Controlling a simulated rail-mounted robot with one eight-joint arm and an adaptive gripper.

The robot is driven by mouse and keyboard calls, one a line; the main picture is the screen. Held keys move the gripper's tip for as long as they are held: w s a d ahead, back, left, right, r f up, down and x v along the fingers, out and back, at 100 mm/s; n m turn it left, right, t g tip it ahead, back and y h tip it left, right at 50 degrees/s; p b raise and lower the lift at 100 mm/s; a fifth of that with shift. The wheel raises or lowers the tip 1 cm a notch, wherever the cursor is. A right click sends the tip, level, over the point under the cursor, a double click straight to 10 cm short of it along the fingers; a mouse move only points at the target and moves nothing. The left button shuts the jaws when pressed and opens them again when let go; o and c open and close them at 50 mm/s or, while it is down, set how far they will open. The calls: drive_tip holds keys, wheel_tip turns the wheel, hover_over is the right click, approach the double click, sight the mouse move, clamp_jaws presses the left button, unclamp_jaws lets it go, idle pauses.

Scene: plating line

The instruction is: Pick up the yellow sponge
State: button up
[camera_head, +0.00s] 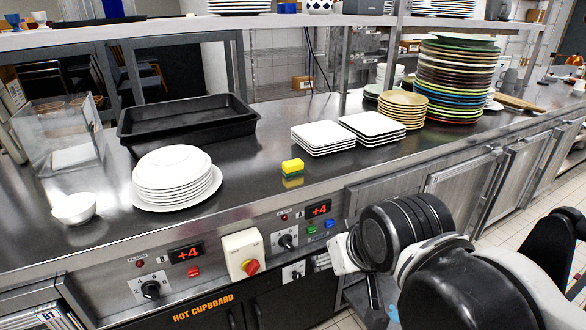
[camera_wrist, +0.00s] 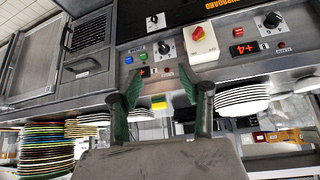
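The yellow sponge (camera_head: 292,166) lies on the dark shiny counter near its front edge, with a green lower part. It also shows in the wrist view (camera_wrist: 159,102), between my fingers in the picture but farther off. My gripper (camera_wrist: 168,88) is open, its two fingers wide apart with nothing between them. In the head view my arm is in front of the counter, right of the sponge and nearer the camera. My fingers are not clearly seen there.
White plates (camera_head: 175,180) are stacked left of the sponge, and square white plates (camera_head: 322,138) stand behind it. A black tray (camera_head: 188,121) and a tall coloured plate stack (camera_head: 455,80) stand further back. A switch box (camera_head: 243,254) juts from the front panel. Counter around the sponge is clear.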

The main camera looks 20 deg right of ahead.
drive_tip(key=shift+o, duration=1.2)
